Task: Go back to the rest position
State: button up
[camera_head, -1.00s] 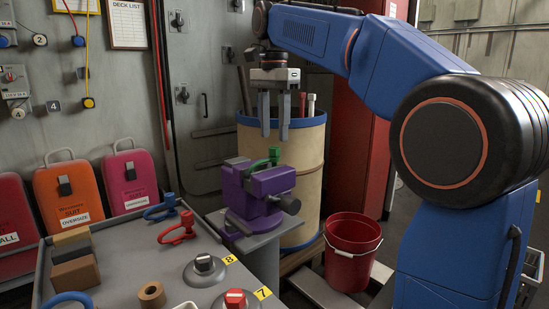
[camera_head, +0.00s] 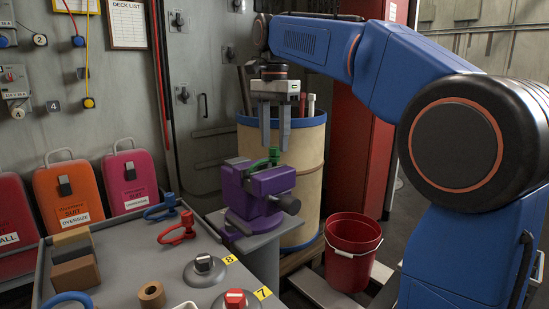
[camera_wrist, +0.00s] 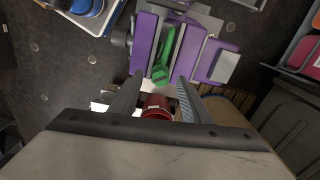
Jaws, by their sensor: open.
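My gripper (camera_head: 275,138) is open and empty, pointing down above the purple vise (camera_head: 245,190) in the head view. A green piece (camera_head: 274,156) sits at the top of the vise, just below my fingertips. In the wrist view my two fingers (camera_wrist: 158,98) stand apart, and the purple vise (camera_wrist: 146,42) with the green piece (camera_wrist: 164,60) lies beyond them. My blue arm reaches in from the right.
A grey table (camera_head: 120,262) at front left holds red and blue shackles, blocks, a tape roll and knobs. A tan barrel (camera_head: 312,160) stands behind the vise. A red bucket (camera_head: 350,252) stands on the floor at right. Coloured cases lean on the wall.

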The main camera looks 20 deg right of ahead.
jog(key=shift+f, duration=0.65)
jog(key=shift+c, duration=0.6)
grip_shut()
jog(key=n, duration=0.4)
jog(key=shift+n, duration=0.4)
jog(key=n, duration=0.5)
jog(key=shift+r, duration=2.65)
jog(key=shift+r, duration=2.45)
